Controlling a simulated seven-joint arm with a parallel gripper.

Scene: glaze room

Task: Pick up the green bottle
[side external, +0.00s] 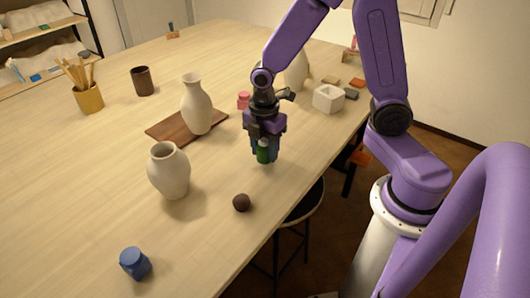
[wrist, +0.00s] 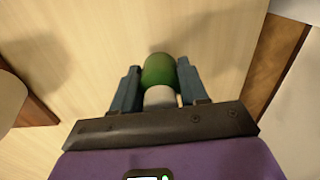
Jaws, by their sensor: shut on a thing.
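The green bottle (side external: 263,151) is between the fingers of my gripper (side external: 264,148) in the side view, near the table's right edge. In the wrist view the green bottle (wrist: 158,70) shows its green body and a pale grey end, with a finger of my gripper (wrist: 158,88) on each side. My gripper is shut on it. The bottle's lower part is in view; its upper part is hidden by the fingers. I cannot tell for sure whether it touches the table.
A dark brown ball (side external: 242,203) and a cream vase (side external: 169,171) stand nearer the camera. Another vase (side external: 197,105) is on a brown board (side external: 160,129). A pink object (side external: 243,100) and a white square pot (side external: 328,99) are behind. A blue jar (side external: 134,263) is at front left.

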